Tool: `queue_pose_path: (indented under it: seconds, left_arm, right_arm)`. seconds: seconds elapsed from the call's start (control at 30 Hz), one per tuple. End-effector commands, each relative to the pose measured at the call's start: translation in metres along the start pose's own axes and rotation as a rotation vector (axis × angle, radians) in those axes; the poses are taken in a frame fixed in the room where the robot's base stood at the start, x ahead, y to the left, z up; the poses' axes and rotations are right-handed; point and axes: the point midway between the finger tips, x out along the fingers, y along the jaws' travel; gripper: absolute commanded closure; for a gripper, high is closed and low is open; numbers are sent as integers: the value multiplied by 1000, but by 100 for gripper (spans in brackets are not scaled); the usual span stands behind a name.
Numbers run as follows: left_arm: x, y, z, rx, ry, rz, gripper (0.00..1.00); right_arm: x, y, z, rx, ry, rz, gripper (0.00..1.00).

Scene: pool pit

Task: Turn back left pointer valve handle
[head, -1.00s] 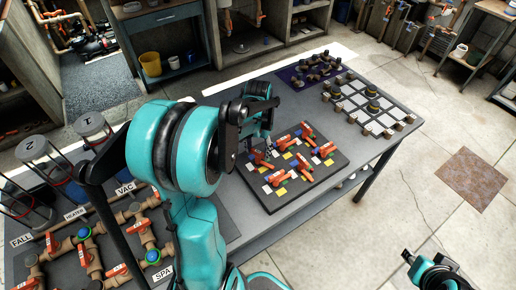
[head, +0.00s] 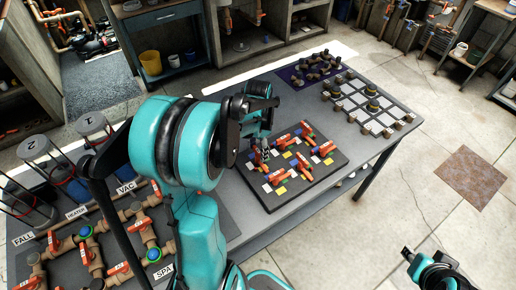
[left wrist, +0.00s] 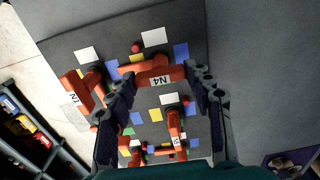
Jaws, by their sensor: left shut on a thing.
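A dark board (head: 274,205) on the table carries several orange pointer valve handles among white, blue, yellow and other colored patches. My left gripper (head: 264,152) is down at the board's left part, on the leftmost orange handle. In the left wrist view, the gripper's two dark fingers (left wrist: 160,85) stand on either side of the orange handle marked N4 (left wrist: 152,72) and are shut on it. Another orange handle (left wrist: 75,96) lies to its left, and one more (left wrist: 175,124) shows between the fingers. My right gripper (head: 410,256) is at the lower right, away from the table; its jaws are unclear.
A white-tiled board (head: 366,102) with knobs and a purple mat (head: 290,75) with small parts lie farther back on the table. A pipe panel with red-handled valves (head: 90,255) is at the lower left. Open floor lies right of the table.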

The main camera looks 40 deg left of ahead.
Motion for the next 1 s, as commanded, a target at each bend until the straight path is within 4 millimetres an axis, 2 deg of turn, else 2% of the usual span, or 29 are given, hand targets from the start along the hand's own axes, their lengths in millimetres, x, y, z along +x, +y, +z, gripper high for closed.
queue_pose_path:
  seconds: [0.27,0.3,0.37,0.4,0.77,0.87,1.0]
  left_arm:
    - [0,0,0,3,0,0,78]
    - [0,0,0,3,0,0,46]
    - [0,0,0,3,0,0,30]
    - [0,0,0,2,0,0,28]
    - [-4,0,0,1,0,0,28]
    - [-17,0,0,1,0,0,28]
    - [-47,0,0,1,0,0,28]
  right_arm:
    - [0,0,0,0,0,0,69]
    - [0,0,0,0,0,0,69]
    - [0,0,0,0,0,0,69]
    - [0,0,0,0,0,0,69]
    - [0,0,0,0,0,0,69]
    - [0,0,0,0,0,0,69]
    - [0,0,0,0,0,0,69]
